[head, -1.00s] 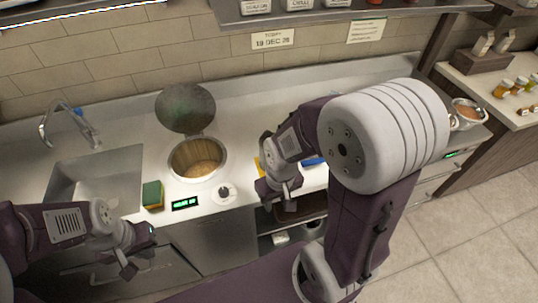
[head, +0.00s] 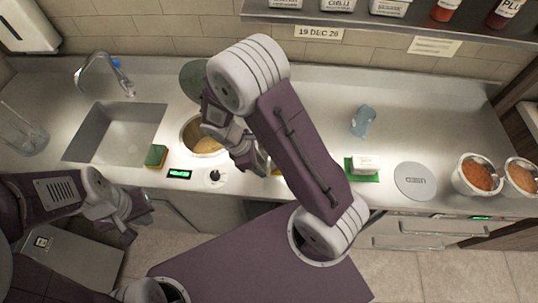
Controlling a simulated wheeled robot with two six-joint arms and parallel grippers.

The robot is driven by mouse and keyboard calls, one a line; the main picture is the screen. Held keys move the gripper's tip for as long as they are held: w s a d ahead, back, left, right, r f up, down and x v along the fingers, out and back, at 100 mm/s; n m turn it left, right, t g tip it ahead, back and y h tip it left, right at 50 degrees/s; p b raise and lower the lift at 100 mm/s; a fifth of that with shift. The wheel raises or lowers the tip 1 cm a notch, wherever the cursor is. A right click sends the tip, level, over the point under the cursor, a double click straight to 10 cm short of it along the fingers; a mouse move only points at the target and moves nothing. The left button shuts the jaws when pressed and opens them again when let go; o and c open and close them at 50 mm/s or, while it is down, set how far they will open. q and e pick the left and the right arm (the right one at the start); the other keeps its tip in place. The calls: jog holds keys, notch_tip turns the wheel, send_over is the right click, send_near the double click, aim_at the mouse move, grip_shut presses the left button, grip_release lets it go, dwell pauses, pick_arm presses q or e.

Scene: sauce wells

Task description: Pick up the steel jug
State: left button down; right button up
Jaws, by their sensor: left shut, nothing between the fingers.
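I cannot make out a steel jug in the head view; my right arm hides part of the counter. My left gripper (head: 133,217) is shut and empty at the lower left, in front of the counter's edge below the sink. My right gripper (head: 258,165) is over the counter just right of the open round well (head: 207,145). The arm partly covers its fingers, so I cannot tell whether it is open or shut.
A clear glass vessel (head: 22,135) stands left of the sink (head: 112,130). Right of my arm are a bluish translucent object (head: 362,121), a white block on a green cloth (head: 365,178), a round lid (head: 416,181) and a sauce pan (head: 478,176). A sponge (head: 156,156) lies beside the well.

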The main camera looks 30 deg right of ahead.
aim_at(269, 173)
jog(key=x, duration=0.6)
jog(key=shift+s+d, duration=0.1)
jog(key=shift+d, duration=0.05)
jog(key=shift+d+f, duration=0.1)
jog(key=shift+f, duration=0.1)
grip_shut()
dwell(1.1)
